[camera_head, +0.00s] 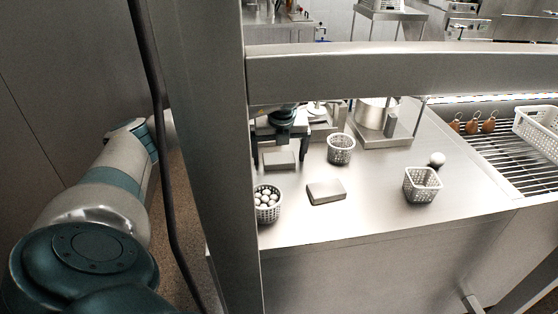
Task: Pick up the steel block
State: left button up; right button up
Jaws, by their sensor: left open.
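Two flat grey blocks lie on the steel counter (375,220); I cannot tell by look which one is the steel block. One grey block (326,191) lies near the front middle of the counter. The post hides part of my left arm. My right gripper is not in view.
A basket of white eggs (267,205) stands at the front left. A large post (215,150) and crossbar (400,72) stand in front.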

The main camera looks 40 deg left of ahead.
aim_at(279, 158)
pick_arm(q)
jog(key=c, duration=1.9)
jog(key=shift+w+r, duration=0.1)
jog(key=shift+r, duration=0.05)
